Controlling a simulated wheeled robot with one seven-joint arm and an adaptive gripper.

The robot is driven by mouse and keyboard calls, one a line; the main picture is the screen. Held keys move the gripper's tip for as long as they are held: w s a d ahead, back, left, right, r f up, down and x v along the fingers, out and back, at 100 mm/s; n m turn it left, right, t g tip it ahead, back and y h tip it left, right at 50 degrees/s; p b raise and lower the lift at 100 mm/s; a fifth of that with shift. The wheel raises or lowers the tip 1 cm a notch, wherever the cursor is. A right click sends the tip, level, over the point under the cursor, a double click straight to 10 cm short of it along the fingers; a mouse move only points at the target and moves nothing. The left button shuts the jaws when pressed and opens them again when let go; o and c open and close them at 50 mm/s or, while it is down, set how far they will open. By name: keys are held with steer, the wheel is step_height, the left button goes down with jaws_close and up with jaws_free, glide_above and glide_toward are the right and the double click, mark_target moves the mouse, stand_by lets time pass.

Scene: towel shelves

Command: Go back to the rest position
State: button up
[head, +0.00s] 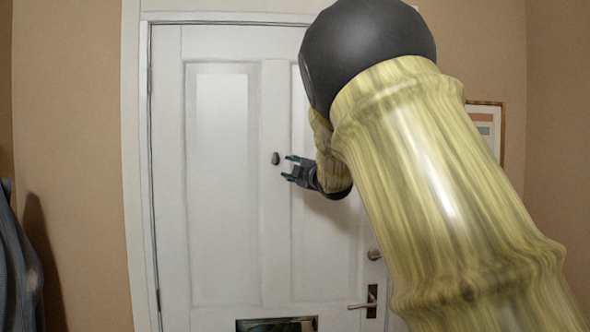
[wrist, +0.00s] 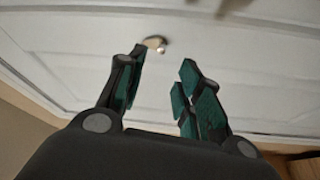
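My gripper (head: 290,169) is in front of a white panelled door (head: 225,130), a little right of a small dark knob (head: 276,158) on the door's middle. In the wrist view, my gripper (wrist: 160,85) has its two green-padded fingers spread apart with nothing between them. The knob also shows in the wrist view (wrist: 155,43), beyond the fingertips. The gripper looks apart from the knob. My arm covers much of the right side of the head view and hides part of the door.
A door handle (head: 367,302) and a round lock (head: 374,254) are low on the door's right side. A letter slot (head: 277,325) is at the bottom. A framed picture (head: 488,125) hangs on the right wall. Dark blue cloth (head: 18,265) hangs at the left edge.

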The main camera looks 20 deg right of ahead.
steer(key=shift+s+f, duration=0.1)
steer(key=shift+s, duration=0.45)
